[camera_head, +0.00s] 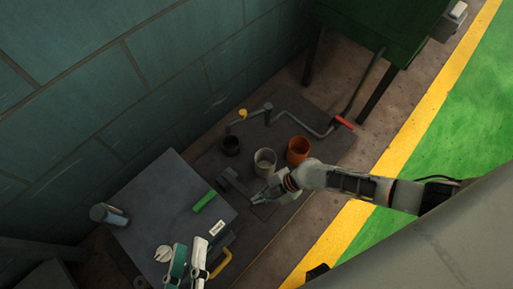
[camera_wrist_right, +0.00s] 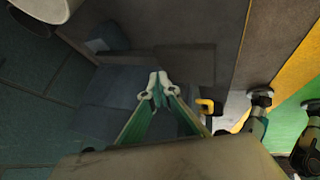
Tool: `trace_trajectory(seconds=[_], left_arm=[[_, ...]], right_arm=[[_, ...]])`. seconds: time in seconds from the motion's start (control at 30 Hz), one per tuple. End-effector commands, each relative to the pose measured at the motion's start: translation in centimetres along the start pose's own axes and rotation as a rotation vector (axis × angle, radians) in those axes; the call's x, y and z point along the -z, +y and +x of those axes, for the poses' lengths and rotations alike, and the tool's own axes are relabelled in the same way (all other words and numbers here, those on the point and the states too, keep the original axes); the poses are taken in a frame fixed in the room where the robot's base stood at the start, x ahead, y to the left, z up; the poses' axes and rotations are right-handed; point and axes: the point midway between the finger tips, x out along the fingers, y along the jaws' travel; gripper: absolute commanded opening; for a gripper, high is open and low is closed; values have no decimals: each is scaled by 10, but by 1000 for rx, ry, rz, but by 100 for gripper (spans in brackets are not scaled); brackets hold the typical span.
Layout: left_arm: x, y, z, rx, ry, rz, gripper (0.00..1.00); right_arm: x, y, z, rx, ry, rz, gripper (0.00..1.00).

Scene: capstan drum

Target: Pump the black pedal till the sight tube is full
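A dark flat plate that looks like the black pedal (camera_head: 266,210) lies low on the dark floor plate, partly hidden by my right gripper (camera_head: 262,198). In the right wrist view a dark rectangle, likely this pedal (camera_wrist_right: 192,62), lies beyond the fingertips. The right gripper's tips (camera_wrist_right: 158,83) meet, with nothing seen between them. I cannot tell whether they touch the pedal. My left gripper (camera_head: 190,250) is over the front edge of the grey box, fingers apart and empty. I cannot clearly make out the sight tube or its level; a grey cylinder (camera_head: 105,215) lies at the box's left.
The grey box (camera_head: 160,195) carries a green block (camera_head: 204,201); a yellow handle (camera_head: 220,264) is at its front.

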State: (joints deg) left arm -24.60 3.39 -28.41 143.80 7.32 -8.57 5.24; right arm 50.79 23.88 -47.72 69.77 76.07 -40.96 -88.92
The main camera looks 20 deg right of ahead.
Motion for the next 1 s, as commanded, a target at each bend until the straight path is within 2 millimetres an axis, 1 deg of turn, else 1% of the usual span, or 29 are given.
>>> trace_trajectory(seconds=[0.03, 0.47, 1.0], left_arm=[[2, 1, 0, -2, 5, 1, 28], [5, 2, 0, -4, 9, 3, 28], [44, 23, 0, -41, 79, 35, 28]], right_arm=[[2, 4, -2, -5, 1, -2, 0], [5, 10, -4, -12, 3, -1, 0], [28, 37, -38, -19, 2, -6, 0]])
